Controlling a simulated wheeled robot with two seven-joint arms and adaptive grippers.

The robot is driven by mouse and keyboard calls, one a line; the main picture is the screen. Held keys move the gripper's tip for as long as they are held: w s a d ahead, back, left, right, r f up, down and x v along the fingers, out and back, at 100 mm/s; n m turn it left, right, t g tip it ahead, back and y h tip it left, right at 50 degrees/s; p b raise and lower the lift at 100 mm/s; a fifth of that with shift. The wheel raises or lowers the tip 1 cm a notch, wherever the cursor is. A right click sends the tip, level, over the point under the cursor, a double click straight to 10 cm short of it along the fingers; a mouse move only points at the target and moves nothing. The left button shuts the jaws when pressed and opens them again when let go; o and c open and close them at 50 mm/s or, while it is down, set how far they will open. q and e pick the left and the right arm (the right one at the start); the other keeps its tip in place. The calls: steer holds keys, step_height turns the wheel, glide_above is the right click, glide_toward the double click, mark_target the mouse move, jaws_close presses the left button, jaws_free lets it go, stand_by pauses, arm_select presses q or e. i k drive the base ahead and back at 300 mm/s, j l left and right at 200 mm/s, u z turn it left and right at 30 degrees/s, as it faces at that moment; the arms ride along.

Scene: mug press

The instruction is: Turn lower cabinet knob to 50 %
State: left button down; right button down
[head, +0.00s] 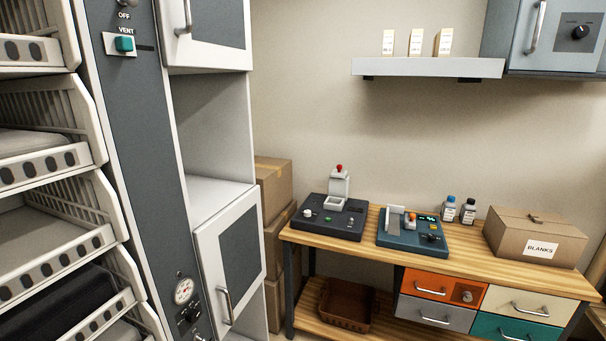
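A tall grey and white cabinet stands at the left. Its lower door (229,255) is white with a grey panel and a metal handle (225,305), and it looks shut. On the grey strip left of this door is a dark knob (191,313), just below a round white gauge (184,290). The knob is small and seen at a slant, so I cannot read its setting. Neither of my grippers is in view.
White racks with bins (50,235) stand close at the left. A wooden bench (400,259) at the right holds two devices, bottles and a cardboard box (534,237). A wall cabinet with another dark knob (580,32) is at the top right. Cardboard boxes (273,188) stand between.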

mark_target(192, 316)
steer(key=i+l+u, duration=0.1)
steer(key=u, duration=0.35)
steer(key=l+u, duration=0.45)
steer(key=i+l+u, duration=0.1)
steer(key=u, duration=0.35)
steer(key=l, duration=0.1)
